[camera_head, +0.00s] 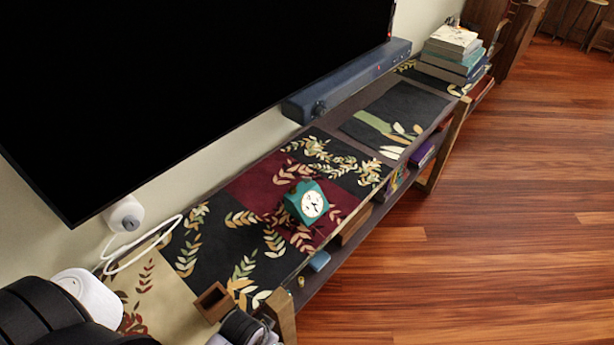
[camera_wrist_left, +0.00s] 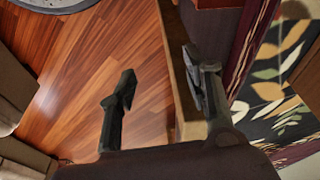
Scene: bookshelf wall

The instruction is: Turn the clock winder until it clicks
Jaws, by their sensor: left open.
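A small teal clock (camera_head: 309,203) with a round white face stands on the dark red and black leaf-patterned top of the long low shelf, near its front edge. Its face is turned toward the room. I cannot make out its winder. The clock does not show in the left wrist view. My left gripper (camera_wrist_left: 165,88) is open in that view, its two dark fingers well apart with no object held. A wooden shelf edge (camera_wrist_left: 180,75) lies beyond the fingers. My right gripper is not in view.
A small wooden box (camera_head: 213,302) is at the near end. Books (camera_head: 453,52) are stacked at the far end. Open wooden floor (camera_head: 500,200) lies to the right.

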